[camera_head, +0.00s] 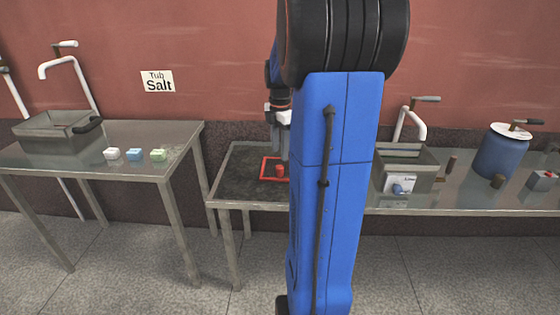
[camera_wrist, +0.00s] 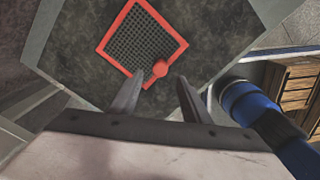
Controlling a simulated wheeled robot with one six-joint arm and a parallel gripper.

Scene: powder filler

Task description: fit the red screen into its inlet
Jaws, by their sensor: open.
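The red screen is a square red frame with dark mesh and a red knob at one corner. In the wrist view the red screen (camera_wrist: 126,22) lies flat on a dark surface, with its knob toward my gripper. In the head view the red screen (camera_head: 265,170) lies on the middle table, partly hidden by my blue arm. My gripper (camera_wrist: 158,88) is open and empty; its fingers point at the knob from either side, and I cannot tell how far above it they are. In the head view my gripper (camera_head: 283,150) is just above the knob. I cannot make out the inlet.
A metal basin (camera_head: 400,155) with a "Lime" label stands right of my arm. A blue drum (camera_head: 501,152) is farther right. On the left table are a metal basin (camera_head: 55,150) and small white, blue and green blocks (camera_head: 134,154). A sign reads "Tub Salt" (camera_head: 158,81).

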